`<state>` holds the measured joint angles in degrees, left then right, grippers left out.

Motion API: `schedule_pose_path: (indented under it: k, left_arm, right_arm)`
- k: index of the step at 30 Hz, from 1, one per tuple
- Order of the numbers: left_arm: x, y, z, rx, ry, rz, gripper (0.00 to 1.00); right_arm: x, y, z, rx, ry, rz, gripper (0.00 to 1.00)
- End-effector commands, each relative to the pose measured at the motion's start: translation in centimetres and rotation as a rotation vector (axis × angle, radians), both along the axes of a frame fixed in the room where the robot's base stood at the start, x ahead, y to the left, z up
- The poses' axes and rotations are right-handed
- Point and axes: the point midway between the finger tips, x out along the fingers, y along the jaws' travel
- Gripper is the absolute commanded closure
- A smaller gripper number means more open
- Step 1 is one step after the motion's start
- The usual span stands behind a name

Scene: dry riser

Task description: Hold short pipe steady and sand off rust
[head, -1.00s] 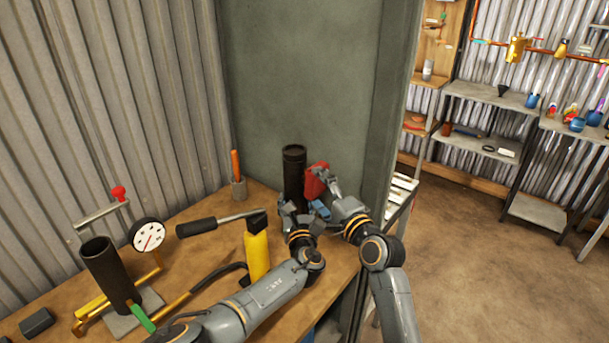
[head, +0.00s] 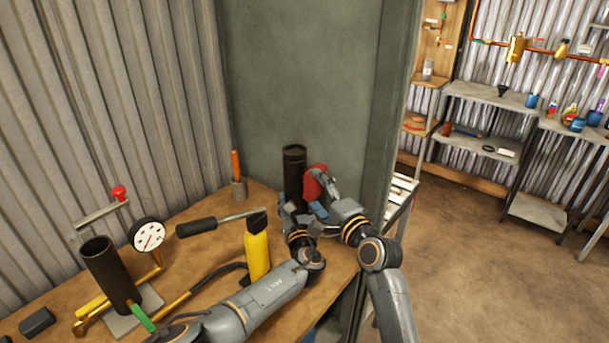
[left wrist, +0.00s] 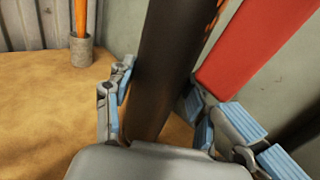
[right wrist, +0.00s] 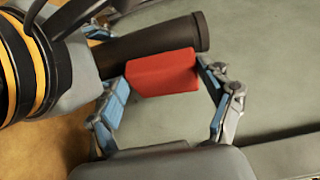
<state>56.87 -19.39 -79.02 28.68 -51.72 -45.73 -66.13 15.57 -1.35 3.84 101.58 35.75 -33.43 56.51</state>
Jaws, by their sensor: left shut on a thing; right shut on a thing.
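The short pipe (head: 294,172) is a dark brown-black tube standing upright at the bench's far corner. My left gripper (head: 294,211) is shut around its lower part; in the left wrist view the pipe (left wrist: 165,65) passes between the blue-padded fingers (left wrist: 155,105). A red block (head: 314,183), apparently the sanding block, is in my right gripper (head: 322,194), beside the pipe's right side. In the right wrist view the red block (right wrist: 162,73) sits between the fingertips (right wrist: 160,80), against or very near the pipe (right wrist: 165,38).
A yellow hand pump (head: 257,247) with a black-gripped lever stands left of my left gripper. A second dark tube (head: 110,273), a pressure gauge (head: 148,235) and a cup with an orange-handled tool (head: 238,188) stand further left. A grey-green wall (head: 300,80) rises behind the pipe.

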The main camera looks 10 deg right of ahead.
Motion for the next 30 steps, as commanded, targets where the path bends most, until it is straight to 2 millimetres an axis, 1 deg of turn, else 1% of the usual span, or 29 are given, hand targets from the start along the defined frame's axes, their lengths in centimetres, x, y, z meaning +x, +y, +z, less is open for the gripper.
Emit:
schedule_pose_path:
  k: [3,6,24,30]
  left_arm:
    - [0.0,-0.1,0.3,-0.001,-0.005,-0.001,1.0]
    - [0.0,-0.1,0.3,-0.001,-0.005,-0.001,1.0]
    - [0.1,-0.1,0.3,-0.001,-0.006,-0.001,1.0]
    - [0.0,-0.1,0.4,-0.001,-0.006,-0.002,1.0]
  right_arm:
    - [0.1,0.1,0.9,0.001,-0.005,0.0,0.71]
    - [0.2,0.1,1.0,0.001,-0.003,0.0,0.71]
    - [0.6,0.5,-1.4,0.0,-0.001,0.0,0.71]
    - [0.6,0.5,-1.1,0.0,0.002,0.001,0.71]
